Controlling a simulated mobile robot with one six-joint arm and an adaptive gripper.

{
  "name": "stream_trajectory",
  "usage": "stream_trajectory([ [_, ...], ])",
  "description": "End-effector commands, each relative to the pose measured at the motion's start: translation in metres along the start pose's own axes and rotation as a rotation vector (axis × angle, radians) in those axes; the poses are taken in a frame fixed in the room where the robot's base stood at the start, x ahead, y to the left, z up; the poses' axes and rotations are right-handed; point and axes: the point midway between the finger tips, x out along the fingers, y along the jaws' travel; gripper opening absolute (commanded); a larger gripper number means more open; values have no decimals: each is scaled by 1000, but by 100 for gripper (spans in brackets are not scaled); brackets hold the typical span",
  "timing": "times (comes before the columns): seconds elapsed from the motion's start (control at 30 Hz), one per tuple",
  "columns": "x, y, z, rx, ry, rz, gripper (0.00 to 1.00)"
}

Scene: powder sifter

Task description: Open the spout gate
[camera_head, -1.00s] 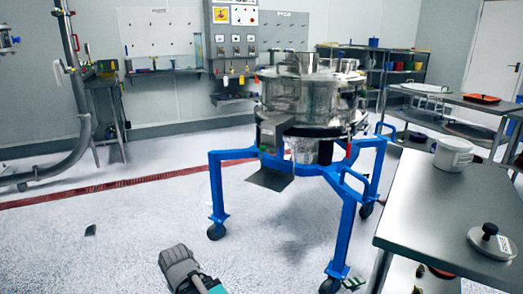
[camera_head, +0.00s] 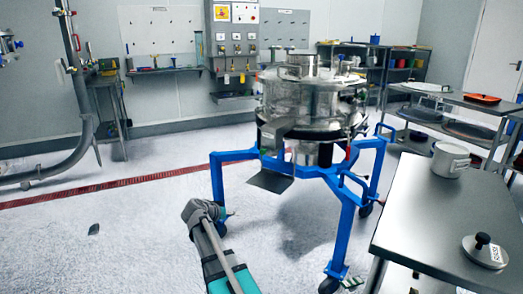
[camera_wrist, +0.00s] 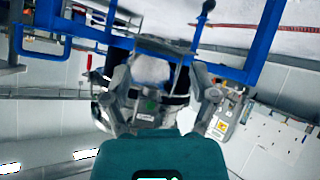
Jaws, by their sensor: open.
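The steel sifter (camera_head: 310,97) stands on a blue wheeled frame (camera_head: 345,225). Its box-like spout (camera_head: 276,132) sticks out at the front left, with a small green spot near its lower end. A flat grey plate (camera_head: 270,182) slants out below the spout. I cannot make out clearly which part is the gate or how it stands. My gripper (camera_head: 222,214) is low in front of the sifter, apart from it and left of the near blue leg. In the wrist view my gripper (camera_wrist: 160,82) is open and empty, with the spout area (camera_wrist: 148,106) showing beyond, between its fingers.
A steel table (camera_head: 440,215) with a white bucket (camera_head: 451,160) and a knobbed weight (camera_head: 485,250) stands at the right. Shelves (camera_head: 470,100) stand behind it. A red floor strip (camera_head: 110,187) crosses the left. The floor left of the sifter is mostly clear.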

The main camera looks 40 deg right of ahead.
Motion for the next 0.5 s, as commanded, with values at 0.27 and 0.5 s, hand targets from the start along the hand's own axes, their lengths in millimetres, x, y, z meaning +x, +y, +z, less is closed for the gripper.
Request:
stream_trajectory([
  [0.27,37,13,-124,234,344,82,75],
  [0.5,49,20,-184,330,539,74,75],
])
